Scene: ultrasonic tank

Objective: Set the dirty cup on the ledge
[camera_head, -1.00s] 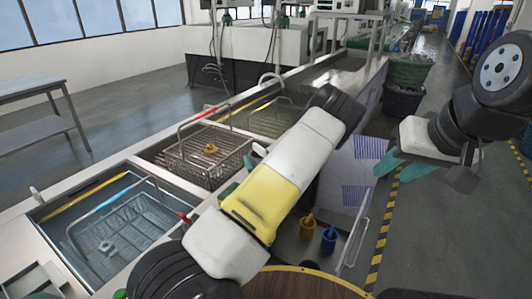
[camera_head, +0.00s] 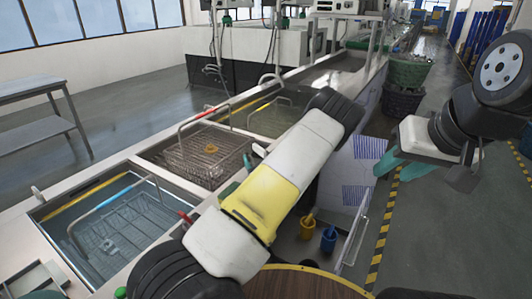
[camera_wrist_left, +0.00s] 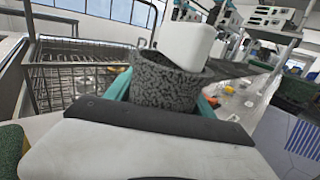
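A dark grey speckled cup (camera_wrist_left: 165,88) stands upright between the teal fingers of my left gripper (camera_wrist_left: 163,98) in the left wrist view. The fingers press on both sides of it. A white rounded block (camera_wrist_left: 187,45) shows above its rim; I cannot tell whether it is inside or behind. In the head view my left arm hides the cup, and only teal bits of my left gripper (camera_head: 240,175) show near the tanks' pale ledge (camera_head: 172,208). My right gripper (camera_head: 399,172) hangs over the floor at right, its teal fingers apparently apart and empty.
A wire basket (camera_head: 195,172) with an orange-yellow item is in the middle tank, another basket (camera_head: 120,228) in the left tank. Blue and yellow small containers (camera_head: 328,239) stand below my left arm. Dark bins (camera_head: 402,103) stand beyond. The right aisle is clear.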

